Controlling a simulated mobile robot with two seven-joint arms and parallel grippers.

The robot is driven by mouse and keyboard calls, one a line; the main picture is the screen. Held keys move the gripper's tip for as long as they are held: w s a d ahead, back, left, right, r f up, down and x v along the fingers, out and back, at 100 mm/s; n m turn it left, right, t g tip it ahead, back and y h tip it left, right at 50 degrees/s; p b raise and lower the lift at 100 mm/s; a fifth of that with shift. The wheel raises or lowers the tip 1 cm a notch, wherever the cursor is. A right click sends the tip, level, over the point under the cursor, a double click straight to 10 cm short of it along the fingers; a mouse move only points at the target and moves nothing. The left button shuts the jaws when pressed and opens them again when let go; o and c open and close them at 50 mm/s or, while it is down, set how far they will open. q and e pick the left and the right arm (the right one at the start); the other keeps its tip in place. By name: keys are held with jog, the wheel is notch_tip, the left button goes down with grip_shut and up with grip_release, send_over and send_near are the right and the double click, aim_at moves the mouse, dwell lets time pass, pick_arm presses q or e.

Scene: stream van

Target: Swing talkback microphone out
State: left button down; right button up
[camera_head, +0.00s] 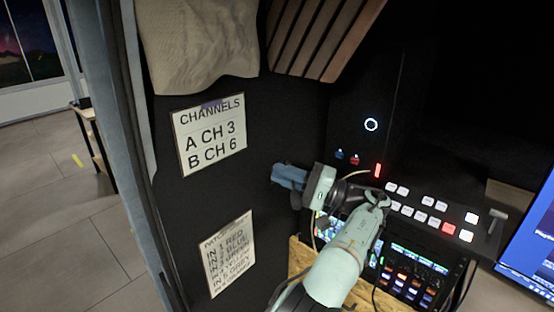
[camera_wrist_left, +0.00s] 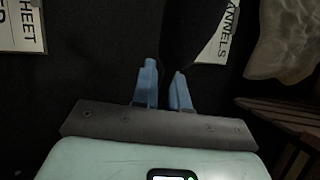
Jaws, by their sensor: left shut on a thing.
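My left gripper (camera_head: 280,174) has blue fingers and is at the black side wall, between the two paper signs and left of the control panel. In the left wrist view the fingers (camera_wrist_left: 164,78) are close together on a black, rounded thing, which I take to be the talkback microphone (camera_wrist_left: 192,38). It runs up from between the fingers and partly covers the channels sign. In the head view the microphone cannot be told apart from the dark wall and my gripper. My right gripper is not in view.
The channels sign (camera_head: 210,133) and a patch sheet (camera_head: 230,255) hang on the wall. A switcher panel with lit buttons (camera_head: 433,222) lies right of my wrist, with a monitor (camera_head: 535,240) beyond. A beige cloth (camera_head: 198,45) and slatted wood (camera_head: 322,38) are above.

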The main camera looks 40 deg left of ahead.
pick_arm(q)
jog(key=shift+w+d+n+g+h+p, duration=0.2)
jog(key=shift+w+d+n+g+h, duration=0.25)
jog(key=shift+g, duration=0.35)
jog(key=shift+w+d+n+g+h+p, duration=0.15)
jog(key=shift+w+d+n+g+h, duration=0.15)
jog(key=shift+n+g, duration=0.4)
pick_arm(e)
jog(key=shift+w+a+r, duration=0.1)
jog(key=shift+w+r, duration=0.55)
pick_arm(q)
jog(key=shift+d+g, duration=0.15)
jog(key=shift+g, duration=0.15)
jog(key=c, duration=1.2)
grip_release()
jog(key=shift+s, duration=0.1)
jog(key=shift+c, duration=0.2)
